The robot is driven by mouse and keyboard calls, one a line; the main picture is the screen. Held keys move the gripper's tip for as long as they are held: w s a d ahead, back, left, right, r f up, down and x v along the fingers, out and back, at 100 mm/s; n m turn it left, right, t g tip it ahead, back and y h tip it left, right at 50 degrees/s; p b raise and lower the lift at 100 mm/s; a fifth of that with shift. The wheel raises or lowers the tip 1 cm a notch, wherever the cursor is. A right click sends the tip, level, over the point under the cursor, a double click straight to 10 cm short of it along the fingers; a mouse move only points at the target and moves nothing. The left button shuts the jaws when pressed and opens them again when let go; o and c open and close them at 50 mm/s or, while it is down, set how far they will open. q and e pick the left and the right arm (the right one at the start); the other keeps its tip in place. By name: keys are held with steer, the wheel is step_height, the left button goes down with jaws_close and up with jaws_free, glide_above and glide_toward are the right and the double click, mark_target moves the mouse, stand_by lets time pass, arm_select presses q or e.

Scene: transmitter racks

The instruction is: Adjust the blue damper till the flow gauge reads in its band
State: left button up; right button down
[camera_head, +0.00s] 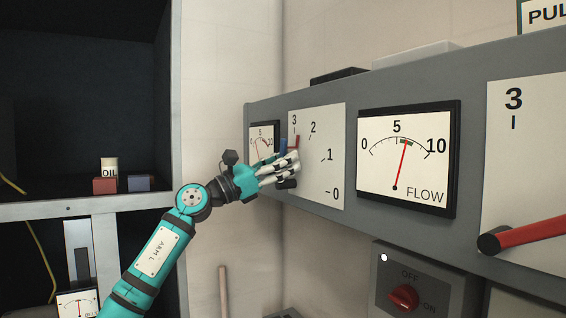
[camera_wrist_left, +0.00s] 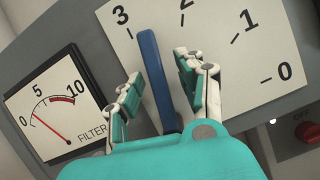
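The blue damper (camera_wrist_left: 157,80) is a flat lever on a white dial plate (camera_wrist_left: 225,60); in the wrist view it points between 3 and 2, nearer 3. In the head view only a bit of its blue (camera_head: 283,146) shows past my fingers. My left gripper (camera_head: 290,165) is at this lever. In the wrist view its fingers (camera_wrist_left: 160,88) stand either side of the lever, with a gap on the right side, so it looks open. The FLOW gauge (camera_head: 425,165) has its red needle just above 5, over the short green band. My right gripper is not in view.
A FILTER gauge (camera_wrist_left: 55,110) sits left of the damper, its needle low. A red lever (camera_head: 535,232) is on another dial at the right. A red OFF/ON knob (camera_head: 403,297) is below the panel.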

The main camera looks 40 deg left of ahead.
arm_select(q)
steer(key=v, duration=1.2)
stand_by(0.6)
